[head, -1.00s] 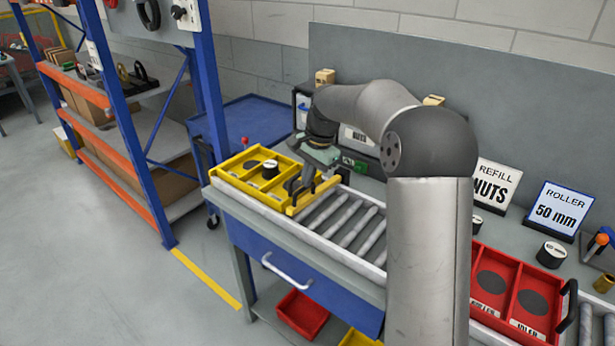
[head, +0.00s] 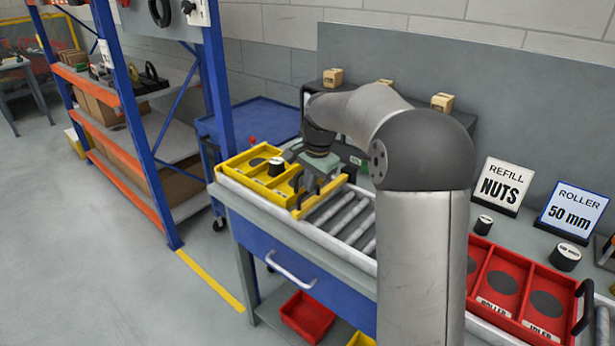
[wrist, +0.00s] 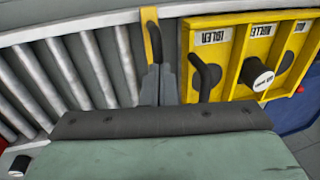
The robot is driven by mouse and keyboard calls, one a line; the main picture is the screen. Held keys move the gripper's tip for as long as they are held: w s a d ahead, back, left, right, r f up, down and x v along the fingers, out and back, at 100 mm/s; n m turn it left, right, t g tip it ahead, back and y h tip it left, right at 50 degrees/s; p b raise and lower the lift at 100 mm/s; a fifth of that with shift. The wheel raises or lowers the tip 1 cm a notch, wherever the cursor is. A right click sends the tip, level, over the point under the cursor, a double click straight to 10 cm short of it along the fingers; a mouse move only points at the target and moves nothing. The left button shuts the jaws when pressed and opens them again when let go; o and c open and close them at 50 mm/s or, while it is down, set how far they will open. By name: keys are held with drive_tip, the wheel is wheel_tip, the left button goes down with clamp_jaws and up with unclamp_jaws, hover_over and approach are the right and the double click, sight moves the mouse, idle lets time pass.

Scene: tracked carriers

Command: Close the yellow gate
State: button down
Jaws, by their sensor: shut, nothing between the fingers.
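The yellow gate (wrist: 148,30) shows in the wrist view as a narrow yellow bar with a dark handle, lying across the roller track. In the head view the yellow gate (head: 336,187) is at the right end of a yellow tray (head: 229,166), partly hidden by my gripper. My gripper (head: 309,193) is low over this end of the tray.
The yellow tray holds a black-and-white roller (head: 277,167). Bare metal rollers (head: 345,222) extend right of the gate. A red tray (head: 521,292) stands at the right, beyond my arm. A blue cart (head: 262,118) is behind the bench, and a shelf (head: 118,140) is at the left.

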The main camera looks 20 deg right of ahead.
drive_tip(key=shift+s+f, duration=0.1)
drive_tip(key=shift+f, duration=0.25)
drive_tip(key=w+p+v, duration=0.1)
drive_tip(key=p+v, duration=0.2)
drive_tip(key=v, duration=1.1)
drive_tip(key=s+a+f+n, duration=0.2)
drive_tip(key=s+f, duration=0.3)
drive_tip(key=s, duration=0.6)
drive_tip(key=s+a+f+n+g, duration=0.1)
drive_tip(key=s+f+n, duration=0.4)
drive_tip(key=s, duration=0.6)
drive_tip(key=s+a+f+n, duration=0.3)
drive_tip(key=s+f+n, duration=0.1)
drive_tip(key=s, duration=0.7)
drive_tip(key=shift+s+a+f+g+h, duration=0.35)
drive_tip(key=shift+f+g+h, duration=0.05)
drive_tip(key=shift+f, duration=0.25)
